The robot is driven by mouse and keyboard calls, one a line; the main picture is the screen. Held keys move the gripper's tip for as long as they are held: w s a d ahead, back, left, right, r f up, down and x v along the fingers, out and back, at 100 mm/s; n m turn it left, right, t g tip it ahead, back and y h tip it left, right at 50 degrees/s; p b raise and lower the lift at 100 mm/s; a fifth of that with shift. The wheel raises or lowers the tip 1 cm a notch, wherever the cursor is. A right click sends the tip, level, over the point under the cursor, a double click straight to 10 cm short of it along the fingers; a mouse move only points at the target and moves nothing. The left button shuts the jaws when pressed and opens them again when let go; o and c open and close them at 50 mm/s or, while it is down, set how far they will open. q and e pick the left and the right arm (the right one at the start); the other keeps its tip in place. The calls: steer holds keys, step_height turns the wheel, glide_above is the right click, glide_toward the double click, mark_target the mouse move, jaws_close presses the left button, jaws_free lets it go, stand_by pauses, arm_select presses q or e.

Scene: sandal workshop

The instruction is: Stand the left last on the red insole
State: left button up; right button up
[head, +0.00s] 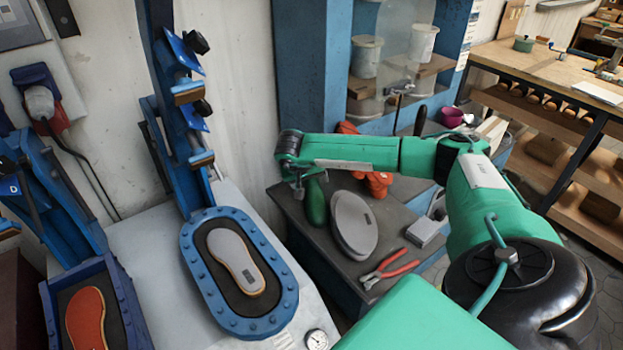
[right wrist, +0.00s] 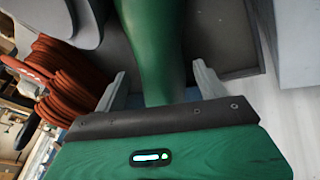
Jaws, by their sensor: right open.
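A green last (head: 316,203) stands on the dark top of a low bench. My right gripper (head: 299,188) is open just above and beside it. In the right wrist view, the green last (right wrist: 155,45) lies between the two open fingers of my right gripper (right wrist: 160,85), with visible gaps on both sides. The red insole (head: 87,320) lies in a blue-rimmed tray at the lower left, and nothing stands on it. My left gripper is not in view.
A grey insole (head: 236,261) lies in a blue oval tray (head: 203,299). Beside the last are a grey oval object (head: 354,226), red-handled pliers (head: 388,272), a grey block (head: 424,232) and an orange-red coil (head: 379,184). Tall blue press parts (head: 162,105) rise behind the trays.

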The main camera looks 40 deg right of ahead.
steer(key=shift+c, duration=0.2)
steer(key=c, duration=1.4)
steer(key=shift+r, duration=0.1)
